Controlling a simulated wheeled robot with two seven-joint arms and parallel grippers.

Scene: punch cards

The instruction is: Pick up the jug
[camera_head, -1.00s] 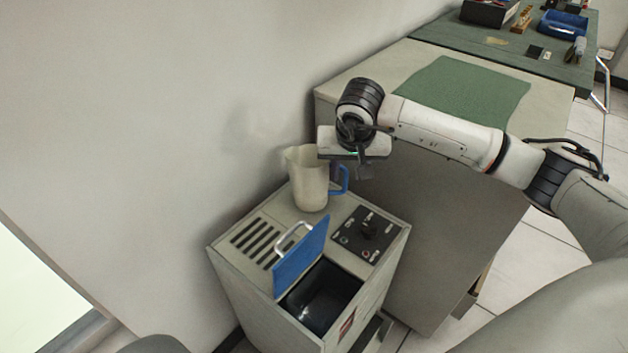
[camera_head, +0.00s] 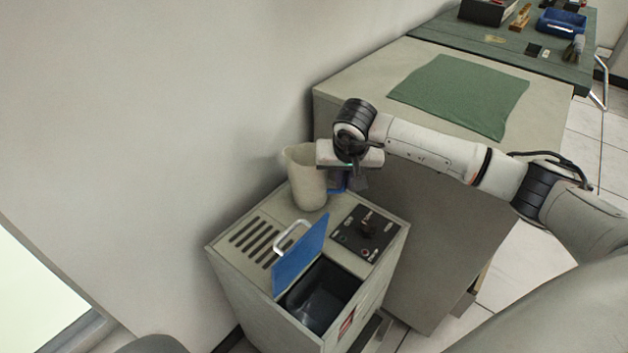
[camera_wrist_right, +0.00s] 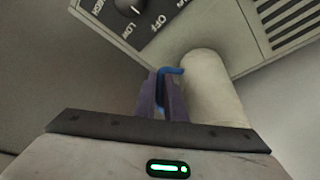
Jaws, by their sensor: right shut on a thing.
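The jug (camera_head: 306,180) is cream with a blue handle (camera_head: 338,181) on its right side. In the head view it is upright at the back of the grey machine's top; I cannot tell whether its base touches the top. My right gripper (camera_head: 354,180) is at the handle, partly hiding it. In the right wrist view the two purple fingers (camera_wrist_right: 162,98) are shut on the blue handle (camera_wrist_right: 172,72), with the jug's pale body (camera_wrist_right: 212,92) just to their right. My left gripper is not in view.
The grey machine (camera_head: 225,255) has a raised blue lid (camera_head: 300,260) over a dark bin (camera_head: 322,295), vent slots, and a control panel (camera_head: 365,233) with a knob. A tall cabinet with a green mat (camera_head: 460,95) stands to the right. A wall is close behind the jug.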

